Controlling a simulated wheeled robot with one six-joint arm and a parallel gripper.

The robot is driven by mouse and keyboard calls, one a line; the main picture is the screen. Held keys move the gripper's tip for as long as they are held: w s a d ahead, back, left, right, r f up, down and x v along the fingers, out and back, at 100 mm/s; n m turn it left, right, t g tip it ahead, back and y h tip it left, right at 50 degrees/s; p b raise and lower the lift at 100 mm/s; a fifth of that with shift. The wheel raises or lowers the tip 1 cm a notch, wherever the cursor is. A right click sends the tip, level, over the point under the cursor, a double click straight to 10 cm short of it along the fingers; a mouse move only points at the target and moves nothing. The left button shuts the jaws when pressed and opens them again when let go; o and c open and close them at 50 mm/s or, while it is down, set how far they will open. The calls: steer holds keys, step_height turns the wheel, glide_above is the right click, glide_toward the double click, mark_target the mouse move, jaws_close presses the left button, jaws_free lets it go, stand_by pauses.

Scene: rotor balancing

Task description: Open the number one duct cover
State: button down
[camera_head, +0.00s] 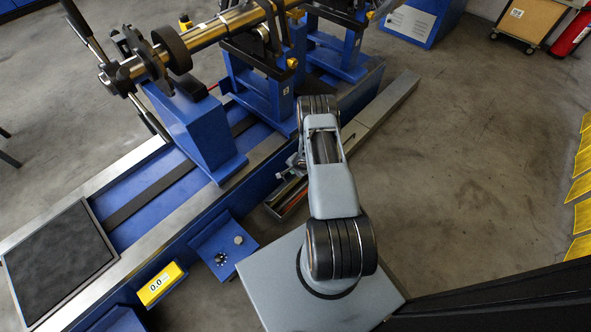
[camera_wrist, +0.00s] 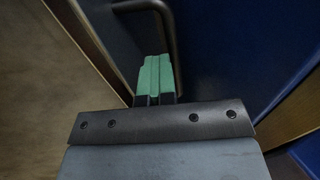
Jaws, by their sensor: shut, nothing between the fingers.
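In the wrist view my gripper (camera_wrist: 155,78) is shut, its green fingertips together with nothing between them. A dark bent bar handle (camera_wrist: 170,28) arches above and to the right of the fingertips, over a dark blue surface (camera_wrist: 125,45). I cannot tell whether the fingers touch it. In the head view a narrow floor duct runs along the machine's right side. Its near stretch (camera_head: 290,201) looks open, with a dark reddish inside, and grey cover plates (camera_head: 385,110) lie farther along. My arm hides part of the duct and most of my gripper. No cover number is readable.
The blue machine bed (camera_head: 150,205) carries a rotor (camera_head: 215,30) on blue pedestals (camera_head: 205,125), close left of my arm. A blue control box (camera_head: 223,245) and a yellow display (camera_head: 162,284) are at its near side.

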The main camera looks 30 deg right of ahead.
mark_target(292, 177)
steer(key=shift+w+a+r, duration=0.15)
steer(key=shift+w+a, duration=0.05)
steer(key=shift+w, duration=0.45)
steer(key=shift+w+a+r, duration=0.1)
steer(key=shift+w+a, duration=0.05)
steer(key=shift+w, duration=0.45)
steer(key=shift+r, duration=0.15)
step_height(292, 177, up, 10)
steer(key=s+p, duration=0.1)
steer(key=p, duration=0.7)
steer(key=shift+s+d+p, duration=0.15)
steer(key=shift+p, duration=0.2)
steer(key=shift+f, duration=0.2)
